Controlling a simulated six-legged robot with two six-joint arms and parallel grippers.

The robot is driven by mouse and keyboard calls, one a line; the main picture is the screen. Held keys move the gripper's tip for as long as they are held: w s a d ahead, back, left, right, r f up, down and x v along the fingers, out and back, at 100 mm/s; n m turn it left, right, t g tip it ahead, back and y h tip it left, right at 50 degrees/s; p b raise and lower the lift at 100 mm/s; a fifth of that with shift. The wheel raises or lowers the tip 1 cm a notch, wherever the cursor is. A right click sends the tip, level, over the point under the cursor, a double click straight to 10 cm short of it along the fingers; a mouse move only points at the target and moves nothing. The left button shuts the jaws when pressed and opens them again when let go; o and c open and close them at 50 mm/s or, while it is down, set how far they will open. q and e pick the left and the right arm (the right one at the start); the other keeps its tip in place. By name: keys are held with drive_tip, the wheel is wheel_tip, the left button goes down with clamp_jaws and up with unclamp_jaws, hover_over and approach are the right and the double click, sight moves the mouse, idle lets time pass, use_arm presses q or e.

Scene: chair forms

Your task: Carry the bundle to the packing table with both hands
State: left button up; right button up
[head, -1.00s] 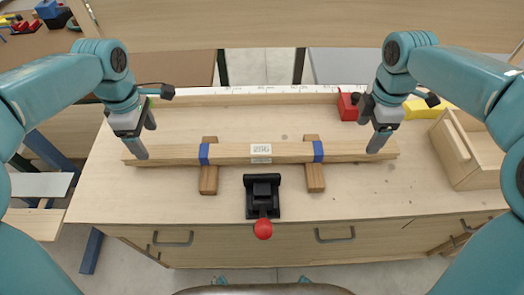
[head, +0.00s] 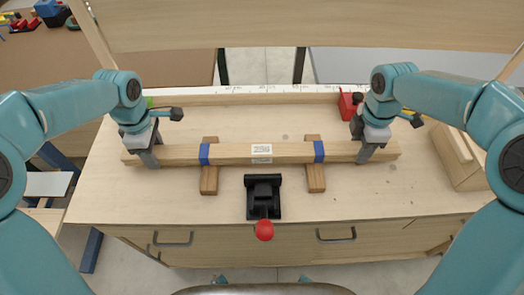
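The bundle (head: 232,154) is a long pale wooden bar with two blue bands and a white label. It lies level across two brown blocks on the workbench. My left gripper (head: 152,152) is down at the bundle's left end, its near finger in front of the wood. My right gripper (head: 362,145) is at the right end in the same way. Both look open around the bundle; contact is hard to see. The far fingers are partly hidden. I cannot tell which surface is the packing table.
The workbench (head: 120,195) carries a black clamp with a red knob (head: 264,229) in front of the bundle. A red block (head: 347,106) and a wooden box (head: 462,165) stand at the right. A grey surface (head: 400,66) and a brown table (head: 50,60) lie beyond.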

use_arm(q)
clamp_jaws()
use_arm(e)
clamp_jaws()
